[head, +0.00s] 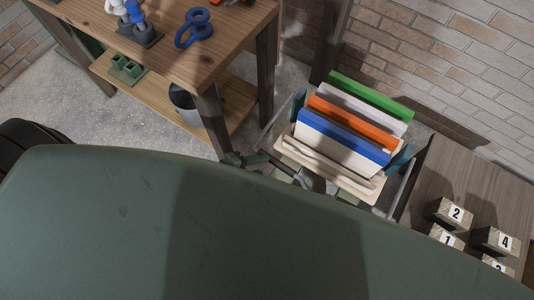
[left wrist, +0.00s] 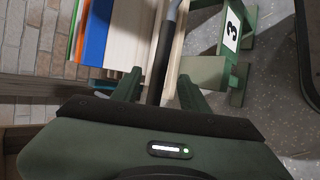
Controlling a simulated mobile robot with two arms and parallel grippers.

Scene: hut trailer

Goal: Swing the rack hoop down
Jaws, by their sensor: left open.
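The rack (head: 345,175) holds upright boards in green, white, orange, blue and pale wood. Its hoop (head: 275,125) has thin metal side arms reaching from the teal side brackets toward me. The rest of the hoop is largely hidden behind my green arm. In the left wrist view a dark bar (left wrist: 165,50), apparently the hoop's grip, runs between the two green fingers of my left gripper (left wrist: 160,80). The fingers are open, one on each side of it; I cannot tell whether they touch it. In the head view only bits of that gripper (head: 262,160) show. My right gripper is not in view.
A wooden workbench (head: 185,50) with a lower shelf and a bucket (head: 185,103) stands left of the rack. A wooden table (head: 470,170) with numbered blocks (head: 450,212) stands at right. A green stand labelled 3 (left wrist: 232,30) is beside the rack. A brick wall closes the back.

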